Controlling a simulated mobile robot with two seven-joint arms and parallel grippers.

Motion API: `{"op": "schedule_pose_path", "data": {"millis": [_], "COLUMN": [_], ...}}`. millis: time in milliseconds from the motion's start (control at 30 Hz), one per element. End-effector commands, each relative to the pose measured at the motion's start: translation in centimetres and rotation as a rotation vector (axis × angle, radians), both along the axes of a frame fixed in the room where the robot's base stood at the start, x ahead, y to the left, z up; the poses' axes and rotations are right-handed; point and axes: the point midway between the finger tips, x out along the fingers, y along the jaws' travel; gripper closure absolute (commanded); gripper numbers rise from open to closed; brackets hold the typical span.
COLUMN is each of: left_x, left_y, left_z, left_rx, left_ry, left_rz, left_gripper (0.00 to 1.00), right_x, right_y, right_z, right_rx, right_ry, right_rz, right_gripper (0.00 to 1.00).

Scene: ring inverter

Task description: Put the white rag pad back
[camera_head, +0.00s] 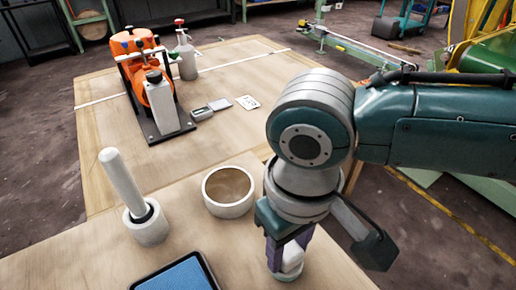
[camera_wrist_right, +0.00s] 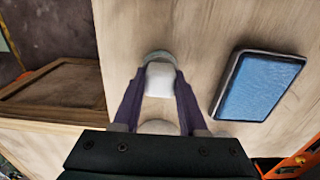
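The white rag pad (camera_head: 292,257) is a small white block, seen between the purple fingers of my right gripper (camera_head: 288,257). In the right wrist view the fingertips (camera_wrist_right: 160,78) press against both sides of the pad (camera_wrist_right: 159,77). A small round pale dish (camera_head: 287,276) is directly below the pad, and its rim also shows in the wrist view (camera_wrist_right: 159,55). I cannot tell whether the pad touches the dish. My left gripper is not in view.
A white bowl (camera_head: 229,192) stands left of my right gripper. A pestle-like white rod (camera_head: 121,182) stands in a small round holder (camera_head: 146,226). A blue-topped tray (camera_head: 178,275) lies at the front. An orange machine (camera_head: 152,85) and a bottle (camera_head: 186,58) stand farther back.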

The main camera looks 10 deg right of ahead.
Motion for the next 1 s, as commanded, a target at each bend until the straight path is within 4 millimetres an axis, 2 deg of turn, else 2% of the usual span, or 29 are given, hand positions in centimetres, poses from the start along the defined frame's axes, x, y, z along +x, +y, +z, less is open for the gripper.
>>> {"op": "schedule_pose_path", "data": {"millis": [33, 267, 567, 667, 1000], "left_x": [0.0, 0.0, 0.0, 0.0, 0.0], "left_y": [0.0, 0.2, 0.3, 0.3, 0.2], "left_z": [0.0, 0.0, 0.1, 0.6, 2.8], "left_rx": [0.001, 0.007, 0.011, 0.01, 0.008], "left_ry": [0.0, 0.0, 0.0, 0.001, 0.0], "left_rz": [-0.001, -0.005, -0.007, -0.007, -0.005], "left_gripper": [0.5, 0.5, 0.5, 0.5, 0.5], "right_x": [0.0, 0.0, 0.0, 0.0, 0.0], "right_y": [0.0, 0.0, 0.0, 0.0, 0.0], "right_z": [0.0, 0.0, 0.4, 1.5, 9.0], "right_rx": [0.0, 0.0, 0.0, 0.001, 0.002], "right_ry": [0.0, 0.0, -0.001, -0.001, -0.002], "right_rz": [0.0, 0.0, 0.0, 0.001, 0.0], "right_gripper": [0.54, 0.28, 0.28, 0.28, 0.28]}}
